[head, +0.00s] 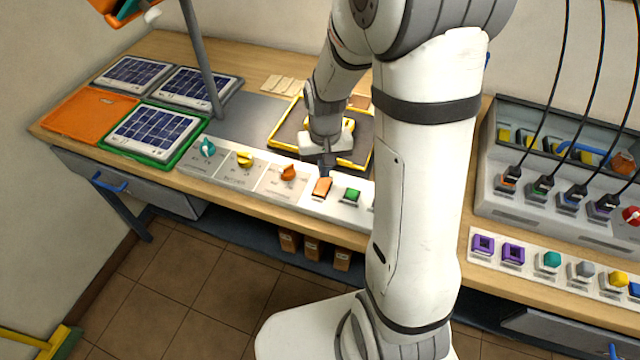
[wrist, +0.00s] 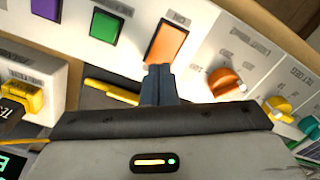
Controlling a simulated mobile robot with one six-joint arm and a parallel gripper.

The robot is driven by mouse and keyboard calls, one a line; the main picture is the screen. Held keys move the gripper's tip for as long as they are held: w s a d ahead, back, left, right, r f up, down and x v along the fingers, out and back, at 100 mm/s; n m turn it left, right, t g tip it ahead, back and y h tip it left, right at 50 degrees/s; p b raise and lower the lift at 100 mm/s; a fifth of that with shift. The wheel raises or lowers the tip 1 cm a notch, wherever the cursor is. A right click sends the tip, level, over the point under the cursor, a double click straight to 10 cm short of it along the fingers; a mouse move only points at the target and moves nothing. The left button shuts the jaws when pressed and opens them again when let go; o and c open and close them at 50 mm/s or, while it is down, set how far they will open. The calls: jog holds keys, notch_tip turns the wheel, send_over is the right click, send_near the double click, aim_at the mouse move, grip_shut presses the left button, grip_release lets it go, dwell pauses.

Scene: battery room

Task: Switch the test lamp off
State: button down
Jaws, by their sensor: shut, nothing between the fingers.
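An orange rocker switch (head: 321,187) sits on the pale control strip along the bench front, between an orange knob (head: 288,172) and a green button (head: 351,195). The rocker also shows large in the wrist view (wrist: 169,42), with a small dark label beside it. My gripper (head: 326,172) points down just behind the rocker. In the wrist view its dark fingertips (wrist: 159,70) are together and empty, at the rocker's near edge. I cannot tell whether they touch it. I cannot make out which part in view is the test lamp or whether it is lit.
A yellow knob (head: 245,159) and a teal knob (head: 208,147) sit left on the strip. Solar panels (head: 153,133) lie on the bench at left, near a grey pole (head: 201,60). A grey unit with cables (head: 545,222) stands at right. My arm hides the middle bench.

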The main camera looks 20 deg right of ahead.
jog(key=shift+f+b, duration=0.75)
jog(key=shift+f, duration=0.2)
dwell(0.5)
jog(key=shift+r, duration=0.1)
jog(key=shift+r+p, duration=2.5)
jog(key=shift+r, duration=0.9)
jog(key=shift+r, duration=0.1)
